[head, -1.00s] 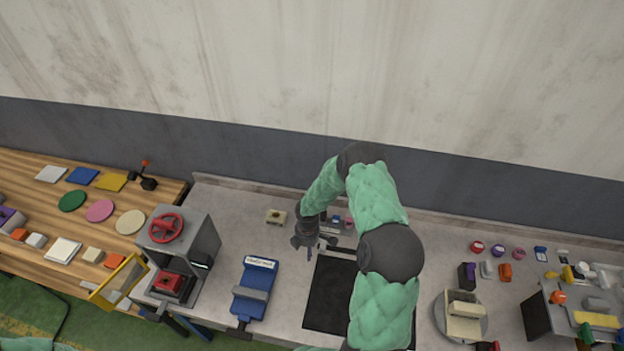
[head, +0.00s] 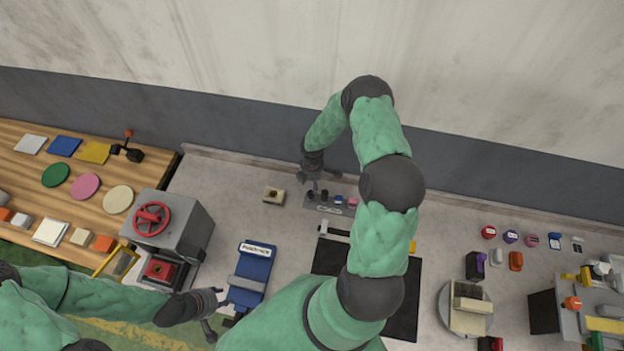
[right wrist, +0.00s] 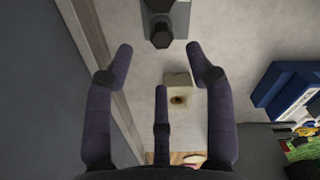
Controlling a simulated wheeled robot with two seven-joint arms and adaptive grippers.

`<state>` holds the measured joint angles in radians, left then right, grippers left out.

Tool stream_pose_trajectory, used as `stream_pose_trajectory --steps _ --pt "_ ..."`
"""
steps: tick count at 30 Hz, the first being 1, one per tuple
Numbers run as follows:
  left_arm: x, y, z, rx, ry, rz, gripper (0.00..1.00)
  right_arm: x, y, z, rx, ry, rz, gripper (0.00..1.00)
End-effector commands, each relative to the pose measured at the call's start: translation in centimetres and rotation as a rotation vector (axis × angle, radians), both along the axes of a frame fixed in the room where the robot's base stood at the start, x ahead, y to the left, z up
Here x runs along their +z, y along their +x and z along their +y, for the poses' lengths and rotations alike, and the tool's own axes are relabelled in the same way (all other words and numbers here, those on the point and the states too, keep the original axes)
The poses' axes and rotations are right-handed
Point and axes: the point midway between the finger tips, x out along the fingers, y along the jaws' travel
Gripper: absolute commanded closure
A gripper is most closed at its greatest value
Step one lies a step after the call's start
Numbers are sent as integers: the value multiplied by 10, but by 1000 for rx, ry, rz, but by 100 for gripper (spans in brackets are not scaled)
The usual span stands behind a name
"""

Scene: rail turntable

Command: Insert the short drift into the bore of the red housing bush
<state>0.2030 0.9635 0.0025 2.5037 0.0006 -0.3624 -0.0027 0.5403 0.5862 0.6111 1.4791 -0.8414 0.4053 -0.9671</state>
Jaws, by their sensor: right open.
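A red block (head: 158,268) with a dark centre, which looks like the red housing bush, sits in the grey press at the left. A small grey rack (head: 325,208) on the bench holds dark, blue and pink pegs. I cannot tell which is the short drift. My right gripper (head: 314,183) is at the rack's left end, open and empty. In the right wrist view its fingers (right wrist: 159,50) are spread, with a dark peg (right wrist: 160,36) just beyond the tips. My left gripper (head: 218,308) looks open and empty, beside the blue fixture at the bench's front.
A beige block with a hole (head: 274,195) lies left of the rack. The press (head: 178,225) has a red handwheel and a yellow-framed guard. A blue fixture (head: 250,268) and a black mat (head: 392,305) lie in front. A turntable (head: 465,308) stands right.

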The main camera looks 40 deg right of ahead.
Motion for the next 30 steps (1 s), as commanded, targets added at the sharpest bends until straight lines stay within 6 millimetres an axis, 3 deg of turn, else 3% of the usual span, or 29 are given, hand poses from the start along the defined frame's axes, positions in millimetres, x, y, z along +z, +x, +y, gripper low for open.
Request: stream_pose_trajectory --steps 3,12,17,25,30 --pt "-16 0 0 0 0 0 60 -25 -1 1 1 1 3 45" --pt "-44 0 0 0 0 0 60 -70 -1 0 1 1 2 45" --pt "-49 0 0 0 0 0 60 -80 0 0 0 0 1 45" --pt "-48 0 0 0 0 -1 60 -79 0 0 0 0 1 45" --pt "-48 0 0 -1 0 -1 60 -79 0 0 1 0 1 93"
